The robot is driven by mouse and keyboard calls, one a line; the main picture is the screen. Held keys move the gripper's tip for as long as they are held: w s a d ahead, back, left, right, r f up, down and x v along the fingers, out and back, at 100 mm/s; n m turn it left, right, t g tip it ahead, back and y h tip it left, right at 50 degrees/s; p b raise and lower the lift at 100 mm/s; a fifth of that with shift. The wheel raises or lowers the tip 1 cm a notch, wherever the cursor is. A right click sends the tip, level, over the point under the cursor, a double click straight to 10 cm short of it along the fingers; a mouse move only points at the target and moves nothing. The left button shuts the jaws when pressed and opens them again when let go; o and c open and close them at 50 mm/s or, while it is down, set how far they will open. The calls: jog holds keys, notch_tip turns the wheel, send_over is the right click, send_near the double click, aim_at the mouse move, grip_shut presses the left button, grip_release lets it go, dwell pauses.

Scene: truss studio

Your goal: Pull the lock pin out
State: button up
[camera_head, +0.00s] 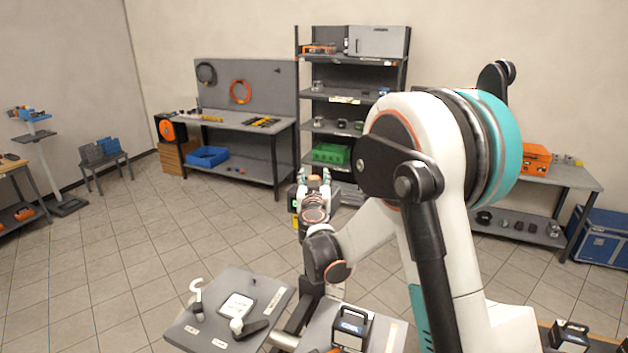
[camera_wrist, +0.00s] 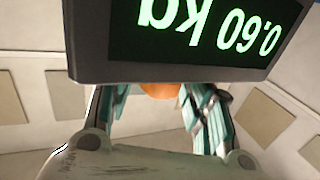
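My gripper (camera_head: 314,174) is at the end of my stretched arm, near the middle of the head view, in front of the dark shelf rack. In the wrist view the two fingers of my gripper (camera_wrist: 158,112) stand apart, with nothing visibly clamped between them. A dark display box (camera_wrist: 88,62) fills the top of that view, its green digits upside down and reading 0.60 kg. An orange rounded part (camera_wrist: 160,90) shows below the display, between the fingers; whether they touch it is unclear. I cannot make out a lock pin in either view.
A grey table (camera_head: 262,287) in front holds a white hooked piece (camera_head: 197,306), a white plate (camera_head: 237,306) and a dark-handled tool (camera_head: 252,329). A workbench (camera_head: 232,122) and the shelf rack (camera_head: 318,93) stand at the back.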

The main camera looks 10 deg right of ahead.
aim_at(314, 177)
grip_shut()
jog(key=shift+w+r, duration=0.2)
jog(key=shift+r, duration=1.45)
jog(key=shift+o, duration=1)
grip_release()
jog(key=shift+o, duration=0.9)
jog(key=shift+s+r, duration=0.15)
jog(key=shift+s, duration=0.15)
jog(key=shift+w, duration=0.1)
jog(key=shift+w, duration=0.1)
jog(key=v, duration=1.2)
